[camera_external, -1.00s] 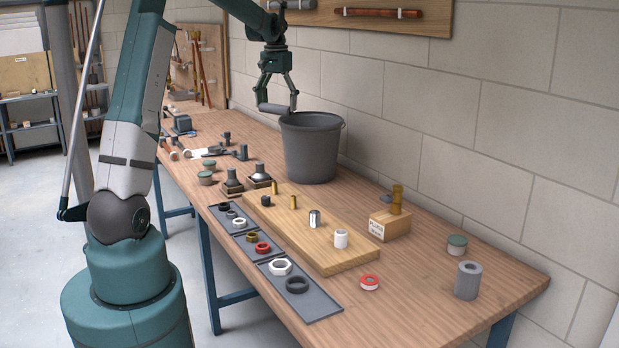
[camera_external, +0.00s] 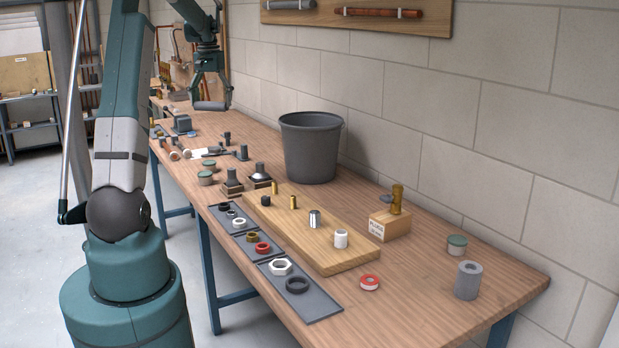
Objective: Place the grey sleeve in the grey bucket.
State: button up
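The grey bucket (camera_external: 312,150) stands upright on the workbench near the wall; the bottom of its inside is hidden. My gripper (camera_external: 212,103) is in the air to the left of the bucket, over the far part of the bench. A small grey cylinder (camera_external: 209,106) lies level across its fingertips, apart from bench and bucket. A thick-walled grey sleeve (camera_external: 468,280) with a hole in its top stands upright at the bench's near right corner, far from my gripper. Whether the held cylinder is also a sleeve is too small to tell.
A wooden board (camera_external: 318,232) with small fittings lies before the bucket. Dark trays (camera_external: 318,306) of rings line the front edge.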

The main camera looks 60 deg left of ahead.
jog(key=shift+s+a+f, duration=0.2)
jog(key=shift+s+a, duration=0.15)
jog(key=shift+s, duration=0.15)
jog(key=shift+s+a+f, duration=0.2)
jog(key=shift+s+a, duration=0.15)
jog(key=shift+s, duration=0.15)
notch_tip(320, 180, down, 18)
jog(key=shift+f, duration=0.25)
jog(key=shift+w+f, duration=0.1)
jog(key=shift+f, duration=3)
jog(key=shift+f, duration=1.9)
jog(key=shift+f+b, duration=0.15)
jog(key=shift+b, duration=0.25)
